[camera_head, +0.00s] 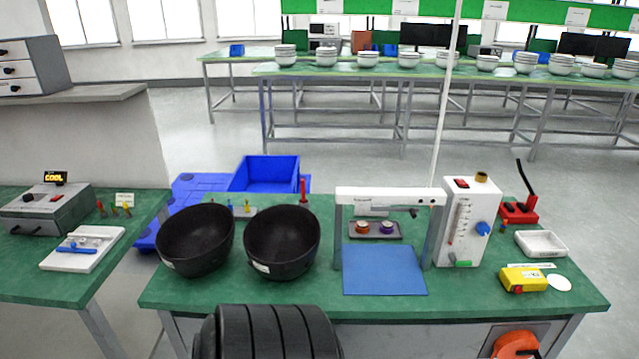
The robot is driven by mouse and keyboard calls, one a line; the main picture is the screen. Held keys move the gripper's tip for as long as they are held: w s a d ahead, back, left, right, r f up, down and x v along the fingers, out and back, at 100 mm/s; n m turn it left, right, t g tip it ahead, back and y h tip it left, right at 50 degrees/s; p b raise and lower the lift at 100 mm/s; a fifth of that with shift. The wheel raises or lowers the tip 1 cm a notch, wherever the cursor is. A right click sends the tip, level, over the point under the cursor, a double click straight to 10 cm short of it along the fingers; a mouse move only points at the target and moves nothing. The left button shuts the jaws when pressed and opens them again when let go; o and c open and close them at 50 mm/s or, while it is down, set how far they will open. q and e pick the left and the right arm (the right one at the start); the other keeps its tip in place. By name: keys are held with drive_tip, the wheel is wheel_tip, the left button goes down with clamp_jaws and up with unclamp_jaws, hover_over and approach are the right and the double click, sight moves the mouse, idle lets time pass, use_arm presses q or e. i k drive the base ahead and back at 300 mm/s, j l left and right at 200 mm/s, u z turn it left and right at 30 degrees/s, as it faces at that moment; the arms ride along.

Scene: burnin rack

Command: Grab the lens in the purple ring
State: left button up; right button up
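The lens in the purple ring (387,228) sits upright on a small dark grey tray (397,237) at the middle of the green table. Beside it on the left, apart from it, is a similar lens in an orange ring (362,228). Both are seen through a white frame (390,194) whose top bar passes in front and above them. A blue mat (384,270) lies in front of the tray.
Two large black bowls (196,240) (282,242) stand left of the frame. A white box with a gauge and blue knob (470,222) stands right of it. A yellow device (523,279), a white tray (541,243) and a red lever press (518,211) are further right.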

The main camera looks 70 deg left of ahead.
sight(386, 226)
drive_tip(key=u, duration=2)
drive_tip(key=l+u, duration=0.3)
drive_tip(key=l, duration=1)
